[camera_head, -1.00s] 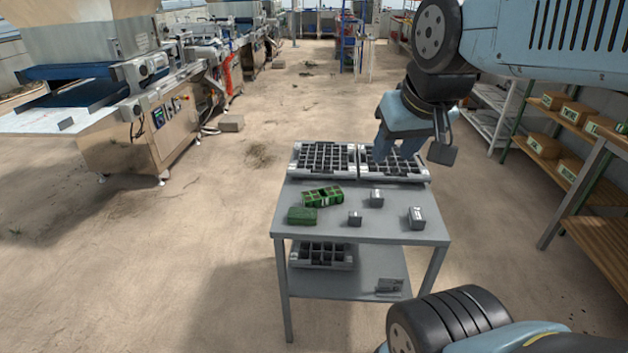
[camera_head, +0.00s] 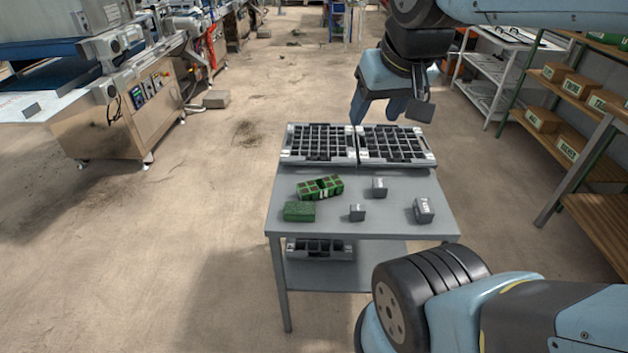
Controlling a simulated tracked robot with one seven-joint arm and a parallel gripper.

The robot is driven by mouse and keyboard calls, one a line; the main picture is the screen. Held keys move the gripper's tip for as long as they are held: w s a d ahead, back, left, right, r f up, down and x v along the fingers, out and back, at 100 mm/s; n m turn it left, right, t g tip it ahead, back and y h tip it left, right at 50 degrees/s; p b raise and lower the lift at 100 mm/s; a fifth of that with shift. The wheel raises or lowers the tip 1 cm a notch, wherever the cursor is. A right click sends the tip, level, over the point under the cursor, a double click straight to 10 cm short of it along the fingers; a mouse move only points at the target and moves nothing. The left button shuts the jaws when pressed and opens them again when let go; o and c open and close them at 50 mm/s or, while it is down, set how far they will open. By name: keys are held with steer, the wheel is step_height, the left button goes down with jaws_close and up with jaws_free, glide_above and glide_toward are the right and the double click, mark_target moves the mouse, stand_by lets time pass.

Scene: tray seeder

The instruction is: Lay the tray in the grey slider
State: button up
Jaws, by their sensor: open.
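Two black cell trays in grey frames lie side by side at the far end of the grey table: the left tray (camera_head: 290,153) and the right tray (camera_head: 431,157). A third tray (camera_head: 318,254) sits on the table's lower shelf, partly hidden by the tabletop. My gripper (camera_head: 378,118) hangs above the far edge of the two trays, near the gap between them and toward the right one. Its fingers point down, are open and hold nothing. I cannot tell for sure which part is the grey slider.
On the grey table (camera_head: 345,222) stand a green block (camera_head: 299,211), a green box with red marks (camera_head: 320,188) and several small grey blocks (camera_head: 424,210). A seeder machine (camera_head: 125,120) is at left, wooden shelves (camera_head: 580,140) at right. Open floor lies left of the table.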

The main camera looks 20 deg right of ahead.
steer(key=o, duration=0.6)
steer(key=w+f+m+g, duration=0.1)
steer(key=w+m, duration=0.2)
steer(key=w, duration=0.3)
steer(key=shift+w+a+f, duration=0.15)
steer(key=shift+w+f, duration=0.2)
steer(key=shift+f, duration=0.05)
steer(key=m+g, duration=0.5)
steer(key=m, duration=0.9)
glide_above(321, 186)
steer(key=s, duration=0.2)
step_height(321, 186, down, 24)
steer(key=shift+s+a+f, duration=0.1)
steer(key=shift+a+f, duration=0.05)
steer(key=shift+f, duration=2.15)
steer(key=shift+a+f, duration=0.15)
steer(key=shift+f, duration=2.2)
steer(key=shift+s+a+f, duration=0.1)
steer(key=shift+a+f, duration=0.05)
steer(key=shift+f, duration=2.15)
